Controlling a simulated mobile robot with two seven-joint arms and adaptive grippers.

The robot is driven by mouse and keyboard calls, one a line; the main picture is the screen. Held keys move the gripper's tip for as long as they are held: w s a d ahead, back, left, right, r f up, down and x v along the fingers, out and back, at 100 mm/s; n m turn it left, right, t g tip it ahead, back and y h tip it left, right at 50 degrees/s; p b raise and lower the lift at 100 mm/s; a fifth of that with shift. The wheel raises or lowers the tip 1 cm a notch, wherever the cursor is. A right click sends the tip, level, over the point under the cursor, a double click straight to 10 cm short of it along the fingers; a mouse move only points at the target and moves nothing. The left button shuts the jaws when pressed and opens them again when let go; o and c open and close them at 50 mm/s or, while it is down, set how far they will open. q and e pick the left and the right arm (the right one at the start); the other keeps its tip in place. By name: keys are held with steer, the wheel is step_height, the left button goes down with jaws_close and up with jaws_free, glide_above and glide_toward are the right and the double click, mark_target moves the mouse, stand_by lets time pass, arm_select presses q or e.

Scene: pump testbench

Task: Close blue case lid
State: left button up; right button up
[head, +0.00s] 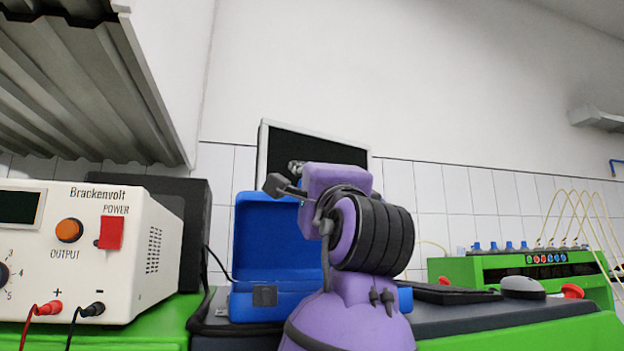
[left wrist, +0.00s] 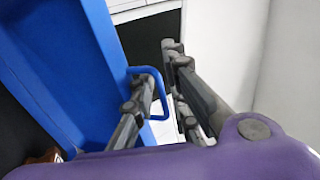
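The blue case (head: 272,296) stands on the bench with its lid (head: 272,236) raised upright. A dark grey latch (head: 265,295) is on its front. My left gripper (head: 282,178) is at the upper right edge of the lid, with my purple arm hiding the case's right part. In the left wrist view the blue lid (left wrist: 75,70) fills the left side and carries a blue loop handle (left wrist: 160,95). My left gripper (left wrist: 160,65) is open, one finger by the loop's inside and the other beyond it. I cannot tell whether they touch. My right gripper is not in view.
A white power supply (head: 90,245) stands left of the case. A monitor (head: 315,145) is behind it. A green unit (head: 520,275) with tubes and a dark keyboard (head: 445,294) are to the right. A metal shelf (head: 75,80) overhangs the upper left.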

arm_select(q)
steer(key=v, duration=1.2)
